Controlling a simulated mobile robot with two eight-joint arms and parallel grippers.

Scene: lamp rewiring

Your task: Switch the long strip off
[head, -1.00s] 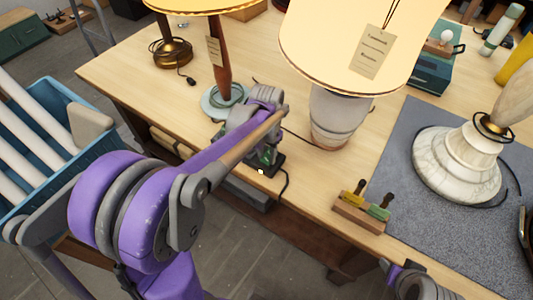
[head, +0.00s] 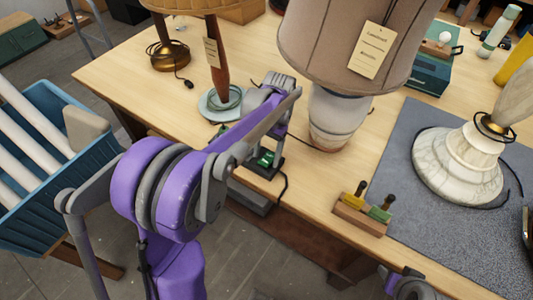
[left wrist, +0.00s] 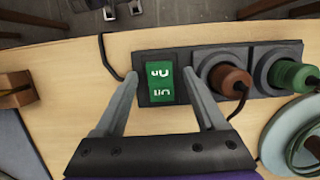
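The power strip (head: 263,168) lies along the front edge of the workbench, partly behind my left arm in the head view. In the left wrist view its green rocker switch (left wrist: 160,82) sits at the strip's end, beside a brown plug (left wrist: 230,82) and a green plug (left wrist: 290,76) in their sockets. My left gripper (left wrist: 161,76) is open, with one finger on each side of the switch and nothing held. I cannot tell whether the fingers touch the strip.
A large tagged lamp (head: 335,115) and a slimmer lamp (head: 217,60) stand behind the strip, both shades unlit. A wooden block with two small handles (head: 363,210) is at the front edge. A marble lamp base (head: 457,170) stands on a grey mat (head: 400,225).

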